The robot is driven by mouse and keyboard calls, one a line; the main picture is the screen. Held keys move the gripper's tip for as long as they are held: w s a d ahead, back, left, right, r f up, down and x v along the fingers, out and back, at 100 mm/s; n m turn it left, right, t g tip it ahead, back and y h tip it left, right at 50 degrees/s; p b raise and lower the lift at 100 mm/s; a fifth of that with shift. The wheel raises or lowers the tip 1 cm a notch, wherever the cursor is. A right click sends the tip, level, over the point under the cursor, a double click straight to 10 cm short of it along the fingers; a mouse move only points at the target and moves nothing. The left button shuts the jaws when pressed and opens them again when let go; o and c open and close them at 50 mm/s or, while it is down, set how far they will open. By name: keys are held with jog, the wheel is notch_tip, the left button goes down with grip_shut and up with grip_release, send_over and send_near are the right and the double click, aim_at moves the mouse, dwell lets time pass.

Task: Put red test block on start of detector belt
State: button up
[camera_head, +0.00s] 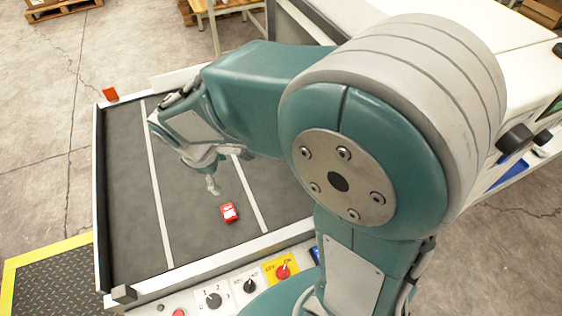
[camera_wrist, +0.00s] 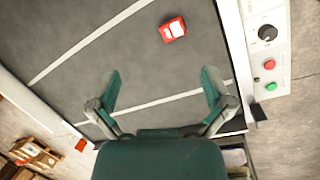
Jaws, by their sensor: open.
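The red test block (camera_head: 229,212), with a white label on top, lies on the dark grey detector belt (camera_head: 125,190). It sits between two white lines across the belt, close to the right-hand line in the head view. The red block (camera_wrist: 173,30) shows near the top of the wrist view, ahead of the fingertips. My gripper (camera_head: 212,180) hangs above the belt, a little behind the block in the head view. In the wrist view my gripper (camera_wrist: 160,90) is open, with nothing between its two fingers. The block is apart from the fingers.
A control panel (camera_head: 235,290) with knobs and buttons runs along the belt's near side. An orange-red piece (camera_head: 110,94) stands at the far left frame corner. The white machine housing (camera_head: 400,18) is at the back right. The left belt area is clear.

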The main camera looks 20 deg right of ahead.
jog(key=s+d+r+m+t+y, duration=0.2)
jog(key=s+d+r+m+t, duration=0.3)
jog(key=s+d+r+m, duration=0.4)
notch_tip(320, 180, up, 3)
jog(key=s+m, duration=0.3)
jog(key=shift+d+y, duration=0.3)
jog(key=shift+d, duration=0.1)
